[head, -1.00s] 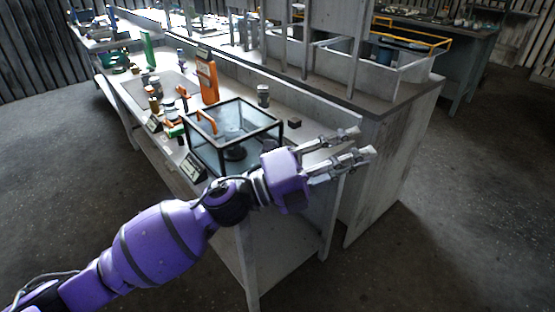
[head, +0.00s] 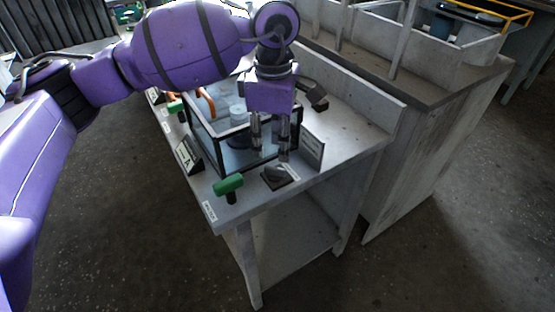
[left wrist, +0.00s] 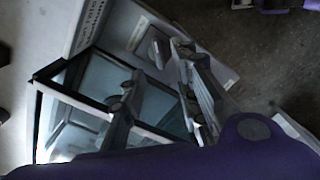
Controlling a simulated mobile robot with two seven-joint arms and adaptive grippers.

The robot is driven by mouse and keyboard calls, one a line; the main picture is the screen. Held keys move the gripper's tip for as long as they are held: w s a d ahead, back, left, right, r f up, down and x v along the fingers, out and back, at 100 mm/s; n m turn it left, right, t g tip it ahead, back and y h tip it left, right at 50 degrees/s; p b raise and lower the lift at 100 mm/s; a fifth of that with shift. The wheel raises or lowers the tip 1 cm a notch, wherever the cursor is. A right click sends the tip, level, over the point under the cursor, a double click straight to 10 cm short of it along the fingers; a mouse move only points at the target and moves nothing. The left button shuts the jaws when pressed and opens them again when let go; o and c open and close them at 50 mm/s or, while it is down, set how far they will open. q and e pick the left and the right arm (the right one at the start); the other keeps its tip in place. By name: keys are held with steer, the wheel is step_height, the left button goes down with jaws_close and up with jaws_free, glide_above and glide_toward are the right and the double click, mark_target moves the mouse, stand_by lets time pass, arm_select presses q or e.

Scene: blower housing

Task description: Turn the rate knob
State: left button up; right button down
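A dark knob (head: 276,175) sits on a small plate at the near end of the bench, with a pale label beside it too small to read. It fits the rate knob. My left gripper (head: 270,148) points down just behind and above the knob, in front of the glass-sided box. Its two fingers are apart with nothing seen between them, and they look clear of the knob. My right gripper is in neither view.
A green-topped handle (head: 228,184) stands left of the knob. The black-framed glass box (head: 208,150) is close behind my left fingers. A small upright sign (head: 312,150) stands to the right. The bench top right of the sign is clear.

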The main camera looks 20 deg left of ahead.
mark_target(275, 168)
arm_select(q)
step_height(275, 168, down, 7)
steer(key=shift+w+f, duration=0.1)
steer(key=shift+w, duration=0.05)
jaws_close()
